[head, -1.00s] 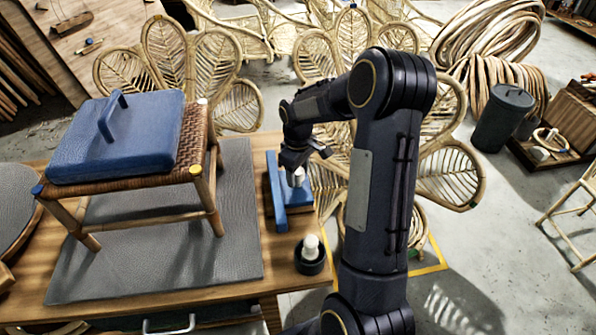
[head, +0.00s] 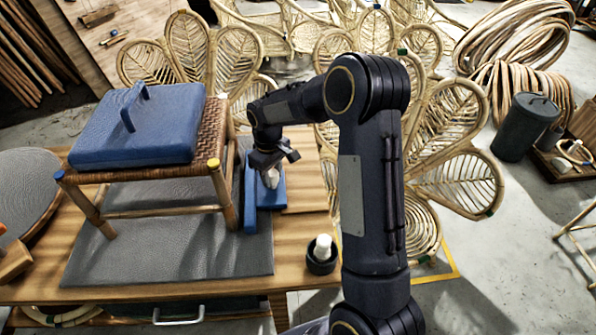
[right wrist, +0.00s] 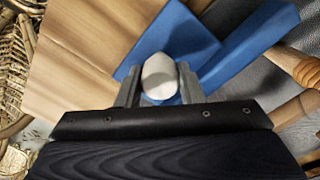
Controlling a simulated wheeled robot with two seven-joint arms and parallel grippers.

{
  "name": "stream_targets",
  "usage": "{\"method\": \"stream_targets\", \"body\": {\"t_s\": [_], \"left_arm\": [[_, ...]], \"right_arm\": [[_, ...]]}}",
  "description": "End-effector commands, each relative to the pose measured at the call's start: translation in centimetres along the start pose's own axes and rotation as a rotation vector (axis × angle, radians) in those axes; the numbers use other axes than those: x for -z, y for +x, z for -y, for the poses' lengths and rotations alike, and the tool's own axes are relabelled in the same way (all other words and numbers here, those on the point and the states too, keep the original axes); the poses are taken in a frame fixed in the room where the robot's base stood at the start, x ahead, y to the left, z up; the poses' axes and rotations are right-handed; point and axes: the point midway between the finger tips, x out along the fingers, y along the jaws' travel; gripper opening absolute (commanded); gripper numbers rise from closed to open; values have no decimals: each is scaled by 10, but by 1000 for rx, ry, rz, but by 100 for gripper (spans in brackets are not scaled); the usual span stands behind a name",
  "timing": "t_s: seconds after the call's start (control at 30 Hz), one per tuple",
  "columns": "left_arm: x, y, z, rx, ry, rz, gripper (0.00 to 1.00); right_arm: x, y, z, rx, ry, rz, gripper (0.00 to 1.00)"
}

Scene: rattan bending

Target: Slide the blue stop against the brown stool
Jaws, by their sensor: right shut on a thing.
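The blue stop (head: 250,205) is an upright blue plate with a flat blue foot and a pale knob (head: 271,178). It stands on the table just right of the brown stool (head: 214,140), which has a woven seat and wooden legs. Only a narrow gap shows between plate and stool leg; I cannot tell if they touch anywhere. My right gripper (head: 270,165) is shut on the knob from above. In the right wrist view the fingers (right wrist: 160,82) flank the knob, with the stop's plate (right wrist: 248,45) beyond and a stool leg at right. My left gripper is not in view.
A blue weighted block (head: 140,125) with a handle sits on the stool seat. A grey mat (head: 180,255) lies under the stool. A dark cup (head: 321,262) with a white-topped item stands near the table's right front. Bare wood (head: 308,170) lies right of the stop.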

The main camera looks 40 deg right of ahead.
Motion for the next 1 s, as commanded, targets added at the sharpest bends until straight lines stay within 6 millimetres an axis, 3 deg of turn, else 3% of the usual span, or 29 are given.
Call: {"method": "stream_targets", "body": {"t_s": [0.13,0.47,0.5,0.63,1.0], "left_arm": [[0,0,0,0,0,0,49],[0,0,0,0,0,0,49],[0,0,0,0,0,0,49],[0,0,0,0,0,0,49],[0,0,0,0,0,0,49]], "right_arm": [[15,-1,14,0,-3,-5,0],[17,-1,16,1,-1,-7,0],[17,-1,16,1,-1,-7,38],[16,-1,16,0,-1,-6,55],[16,-7,15,-1,0,-4,56]]}}
